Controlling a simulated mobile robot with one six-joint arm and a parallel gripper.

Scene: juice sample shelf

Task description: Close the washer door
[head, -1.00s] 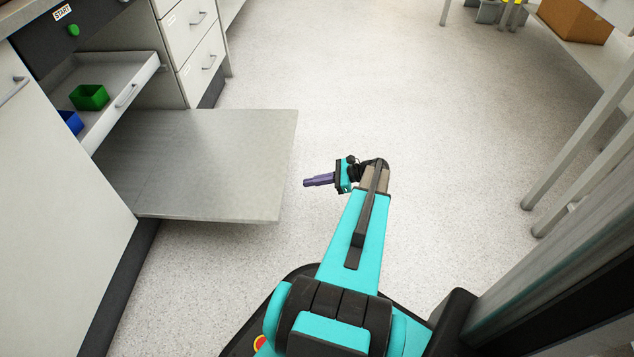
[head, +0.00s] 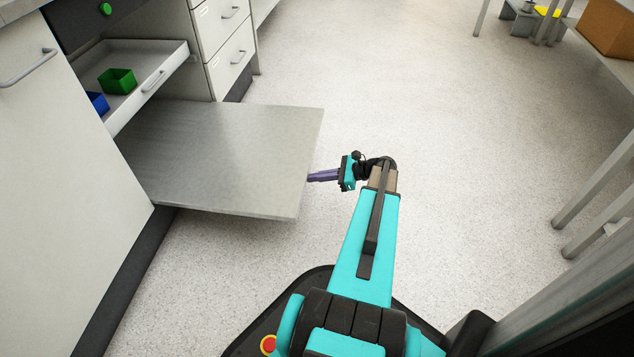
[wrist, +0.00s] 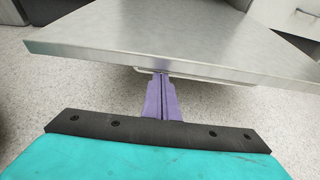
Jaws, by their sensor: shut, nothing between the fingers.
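The washer door (head: 225,150) is a flat grey metal panel. It hangs open, folded down about level, and juts from the cabinet front over the floor. My gripper (head: 311,177) is at the door's outer edge, its purple fingers shut and empty and pointing at the door. In the wrist view the door (wrist: 185,40) fills the upper part, with a thin bar below its front edge. The fingertips of my gripper (wrist: 161,77) reach that edge, with the tips at or just under it. I cannot tell whether they touch.
Above the door, an open drawer (head: 150,88) holds a green bin (head: 117,80) and a blue bin (head: 97,103). A green button (head: 105,8) is on the dark panel. A shelf with a cardboard box (head: 608,30) stands at right. The floor between is clear.

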